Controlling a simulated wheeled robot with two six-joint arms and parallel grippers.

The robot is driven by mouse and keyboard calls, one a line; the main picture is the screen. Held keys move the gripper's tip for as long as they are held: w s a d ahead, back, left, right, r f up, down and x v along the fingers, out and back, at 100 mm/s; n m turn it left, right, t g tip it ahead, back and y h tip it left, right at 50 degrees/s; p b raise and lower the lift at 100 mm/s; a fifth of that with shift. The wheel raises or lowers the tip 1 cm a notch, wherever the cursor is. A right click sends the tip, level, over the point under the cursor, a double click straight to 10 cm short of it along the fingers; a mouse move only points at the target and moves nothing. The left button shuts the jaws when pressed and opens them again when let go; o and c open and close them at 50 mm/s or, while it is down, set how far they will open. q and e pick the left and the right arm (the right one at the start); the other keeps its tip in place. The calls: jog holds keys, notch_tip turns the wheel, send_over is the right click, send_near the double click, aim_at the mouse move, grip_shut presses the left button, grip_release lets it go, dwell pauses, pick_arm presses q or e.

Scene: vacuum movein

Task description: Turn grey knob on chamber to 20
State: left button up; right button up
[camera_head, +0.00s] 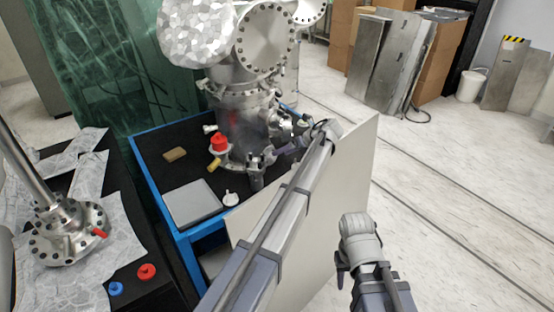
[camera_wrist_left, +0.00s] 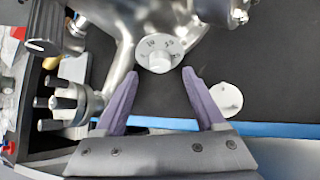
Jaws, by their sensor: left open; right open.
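The metal chamber (camera_head: 245,100) stands on the black top of a blue-edged cart. In the left wrist view, a pale grey round knob (camera_wrist_left: 160,54) with numbers around its face sits on a metal pipe part of the chamber. Some digits show, but I cannot read the setting surely. My left gripper (camera_head: 272,156) reaches to the chamber's lower right side. Its purple fingers (camera_wrist_left: 160,82) are open, with the knob just beyond and between their tips, no contact visible. In the head view the arm hides the knob. My right gripper (camera_head: 350,264) is open and empty, away from the cart.
A white round piece (camera_wrist_left: 228,98) lies on the cart, near the right finger in the wrist view. A red knob (camera_head: 219,142) is on the chamber's left. A grey flat box (camera_head: 193,203) lies in front. A pale panel (camera_head: 350,170) stands beside the cart.

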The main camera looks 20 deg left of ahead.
pick_arm(q)
jog(key=b+x, duration=0.2)
jog(key=x, duration=0.2)
jog(key=shift+a+f, duration=0.1)
jog(key=shift+f, duration=0.15)
jog(key=shift+r, duration=0.1)
jog(key=shift+c, duration=0.2)
grip_shut()
